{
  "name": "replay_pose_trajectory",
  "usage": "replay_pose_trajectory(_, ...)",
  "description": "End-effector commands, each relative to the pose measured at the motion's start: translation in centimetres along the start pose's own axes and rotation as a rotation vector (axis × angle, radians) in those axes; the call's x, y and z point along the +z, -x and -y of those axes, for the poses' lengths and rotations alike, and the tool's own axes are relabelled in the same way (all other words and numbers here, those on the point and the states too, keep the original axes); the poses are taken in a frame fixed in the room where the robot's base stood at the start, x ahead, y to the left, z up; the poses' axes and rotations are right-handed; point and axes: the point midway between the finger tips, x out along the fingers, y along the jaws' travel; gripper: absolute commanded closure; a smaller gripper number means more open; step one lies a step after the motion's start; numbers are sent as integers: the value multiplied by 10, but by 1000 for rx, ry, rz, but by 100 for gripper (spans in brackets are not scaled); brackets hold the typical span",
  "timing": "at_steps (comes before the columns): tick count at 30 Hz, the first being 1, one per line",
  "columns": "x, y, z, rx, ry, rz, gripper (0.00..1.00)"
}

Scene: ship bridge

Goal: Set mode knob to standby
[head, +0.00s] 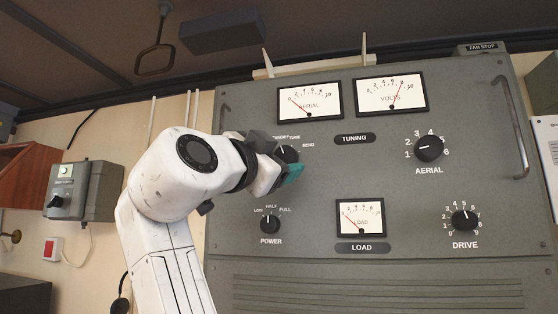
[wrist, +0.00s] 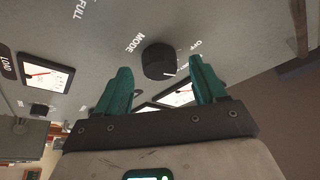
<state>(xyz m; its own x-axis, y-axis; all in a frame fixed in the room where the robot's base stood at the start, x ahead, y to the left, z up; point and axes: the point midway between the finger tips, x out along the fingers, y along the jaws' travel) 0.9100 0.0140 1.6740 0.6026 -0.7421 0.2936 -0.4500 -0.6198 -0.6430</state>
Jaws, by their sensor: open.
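The black mode knob (head: 289,154) sits on the upper left of the grey radio panel, partly hidden by my gripper (head: 290,174). Labels above it read standby, tune and send. In the wrist view the round mode knob (wrist: 158,60) stands between and beyond the two teal fingers of my gripper (wrist: 160,66), which are apart with nothing held. I cannot tell whether either finger touches the knob. MODE and OFF are printed beside it. A small white mark shows at its lower right edge in the wrist view; I cannot tell which label it points at.
The power knob (head: 270,224) is below the mode knob. The aerial knob (head: 429,149), drive knob (head: 465,220) and load meter (head: 360,217) are farther right. A grey box (head: 84,190) is on the wall at left.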

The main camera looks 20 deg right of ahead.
Motion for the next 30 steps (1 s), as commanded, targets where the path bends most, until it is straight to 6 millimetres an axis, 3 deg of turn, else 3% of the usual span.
replay_pose_trajectory(9,3,62,-2,-3,-1,2,30)
replay_pose_trajectory(15,2,88,-1,-1,-1,2,30)
replay_pose_trajectory(30,0,96,0,0,0,0,30)
